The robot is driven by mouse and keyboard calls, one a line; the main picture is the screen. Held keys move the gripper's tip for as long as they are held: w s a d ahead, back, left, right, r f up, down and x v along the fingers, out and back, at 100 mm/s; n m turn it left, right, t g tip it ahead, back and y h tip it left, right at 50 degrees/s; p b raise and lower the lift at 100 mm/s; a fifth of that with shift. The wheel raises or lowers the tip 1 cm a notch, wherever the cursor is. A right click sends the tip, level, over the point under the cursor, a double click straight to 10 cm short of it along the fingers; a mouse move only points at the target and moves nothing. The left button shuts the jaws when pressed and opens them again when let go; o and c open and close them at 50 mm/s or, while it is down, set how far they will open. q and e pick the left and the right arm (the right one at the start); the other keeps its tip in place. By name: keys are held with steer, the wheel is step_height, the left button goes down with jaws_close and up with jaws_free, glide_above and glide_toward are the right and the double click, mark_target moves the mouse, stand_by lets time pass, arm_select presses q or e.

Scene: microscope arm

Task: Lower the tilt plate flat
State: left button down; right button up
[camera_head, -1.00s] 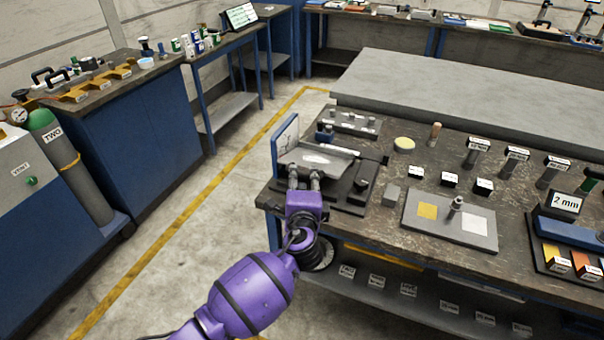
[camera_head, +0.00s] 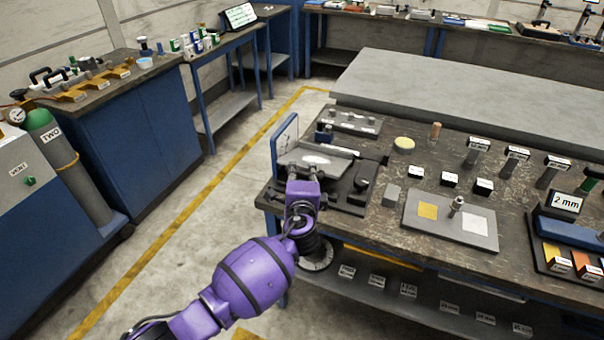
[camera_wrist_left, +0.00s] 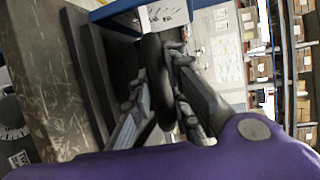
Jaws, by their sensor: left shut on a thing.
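The tilt plate (camera_head: 326,161) is a grey plate with a pale oval mark, on a dark base (camera_head: 352,197) at the left end of the workbench. An upright blue-edged scale panel (camera_head: 285,143) stands at its left; it also shows in the left wrist view (camera_wrist_left: 163,14). My left gripper (camera_head: 299,180) is at the plate's near edge, its fingers mostly hidden by my purple wrist. In the left wrist view, the fingers (camera_wrist_left: 160,98) are shut on a dark rounded piece at the plate's near edge. The plate's exact angle is hard to tell. My right gripper is not in view.
A small grey block (camera_head: 390,195) and a grey board (camera_head: 450,222) with yellow and white squares lie right of the base. A tray with several small pieces (camera_head: 345,122) stands behind. The floor (camera_head: 215,200) left of the bench is clear.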

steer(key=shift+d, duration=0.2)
arm_select(q)
steer(key=shift+f, duration=0.35)
steer(key=f+b, duration=0.1)
steer(key=f, duration=0.1)
steer(key=s+f+b, duration=0.1)
steer(key=f, duration=0.1)
steer(key=f+b, duration=0.1)
steer(key=f, duration=0.1)
steer(key=shift+s+a, duration=0.1)
steer(key=shift+s, duration=0.15)
steer(key=shift+w+r, duration=0.15)
steer(key=shift+r, duration=0.25)
steer(key=c, duration=1.7)
jaws_free()
steer(key=shift+r, duration=0.1)
steer(key=shift+o, duration=0.2)
steer(key=s+d+r, duration=0.1)
steer(key=s+r, duration=0.1)
steer(key=s, duration=0.9)
steer(key=shift+s, duration=0.4)
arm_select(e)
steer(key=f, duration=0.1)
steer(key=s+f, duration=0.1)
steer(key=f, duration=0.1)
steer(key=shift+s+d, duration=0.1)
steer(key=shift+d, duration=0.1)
arm_select(q)
steer(key=shift+c, duration=0.4)
